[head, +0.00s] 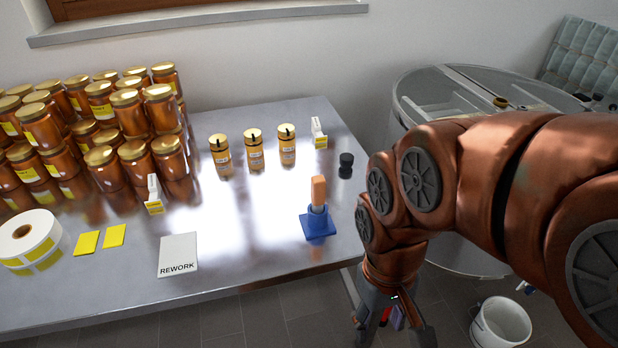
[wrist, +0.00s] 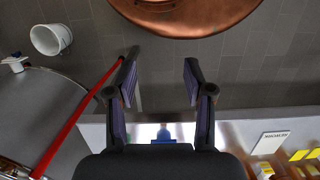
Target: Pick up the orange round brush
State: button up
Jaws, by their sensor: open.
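An orange upright piece (head: 319,190), which I take to be the round brush, stands in a blue square-based holder (head: 318,224) near the right end of the metal table. Its bristles cannot be made out. The blue holder also shows in the wrist view (wrist: 163,134), low between my fingers; the orange part is not clear there. My gripper (head: 396,330) hangs off the table's front right side, right of and nearer than the holder. In the wrist view my gripper (wrist: 160,62) is open, with nothing between its fingertips.
Stacked amber jars (head: 105,130) fill the table's left; three jars (head: 254,150) stand mid-back. A black knob-like item (head: 346,165) is behind the holder. A REWORK card (head: 178,255) lies left. A round tank (head: 440,92), white bucket (head: 500,322) and red pole (wrist: 75,118) are beside the table.

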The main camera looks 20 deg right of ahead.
aim_at(318, 183)
jog(key=z, duration=3.1)
jog(key=k, duration=1.9)
jog(key=u, duration=2.15)
jog(key=i, duration=0.5)
jog(key=z, duration=0.1)
